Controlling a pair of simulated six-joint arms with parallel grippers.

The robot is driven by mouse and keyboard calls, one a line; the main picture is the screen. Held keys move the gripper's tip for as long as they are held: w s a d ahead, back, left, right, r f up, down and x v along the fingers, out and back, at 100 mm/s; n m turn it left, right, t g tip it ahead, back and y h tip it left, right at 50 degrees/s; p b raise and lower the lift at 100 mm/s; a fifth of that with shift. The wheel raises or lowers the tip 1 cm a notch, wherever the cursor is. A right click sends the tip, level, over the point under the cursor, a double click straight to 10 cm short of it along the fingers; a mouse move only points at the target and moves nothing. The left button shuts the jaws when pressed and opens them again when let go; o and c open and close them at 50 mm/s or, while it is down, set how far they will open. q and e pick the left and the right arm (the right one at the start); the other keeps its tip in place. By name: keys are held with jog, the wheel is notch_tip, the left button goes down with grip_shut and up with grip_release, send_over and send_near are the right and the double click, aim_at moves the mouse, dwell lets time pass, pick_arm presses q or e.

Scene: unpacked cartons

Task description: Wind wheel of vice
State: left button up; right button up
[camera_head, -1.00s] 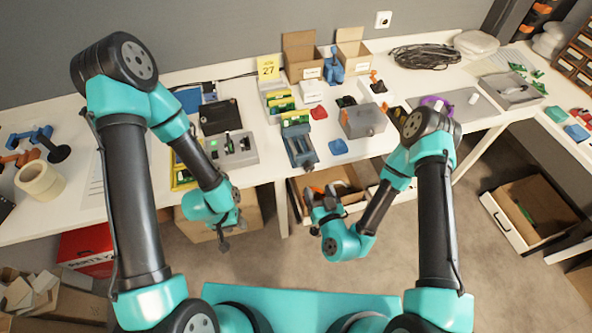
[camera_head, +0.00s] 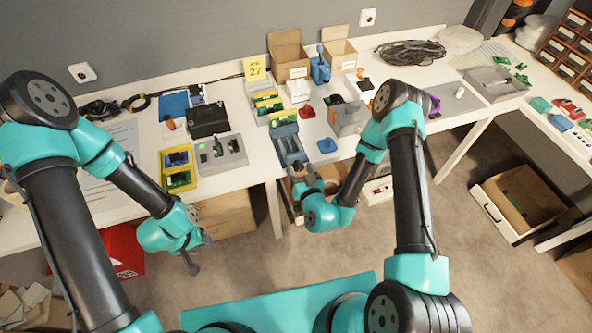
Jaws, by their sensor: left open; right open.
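The grey-blue vice (camera_head: 288,145) lies on the table near its front edge, with a green circuit board (camera_head: 284,130) at its far end. Its wheel is not clearly visible; my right gripper covers the vice's near end. My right gripper (camera_head: 302,178) is open, right at that near end; I cannot tell whether it touches. My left gripper (camera_head: 198,253) is open and empty, in front of the table and below its edge.
A grey fixture (camera_head: 222,155) and a yellow tray (camera_head: 165,183) stand left of the vice. A blue piece (camera_head: 327,146) and a grey box (camera_head: 347,117) lie right of it. Open cartons (camera_head: 288,60) stand behind. An open drawer is under the table.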

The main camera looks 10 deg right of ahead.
jog(key=c, duration=0.9)
jog(key=shift+c, duration=0.2)
jog(key=shift+n, duration=0.3)
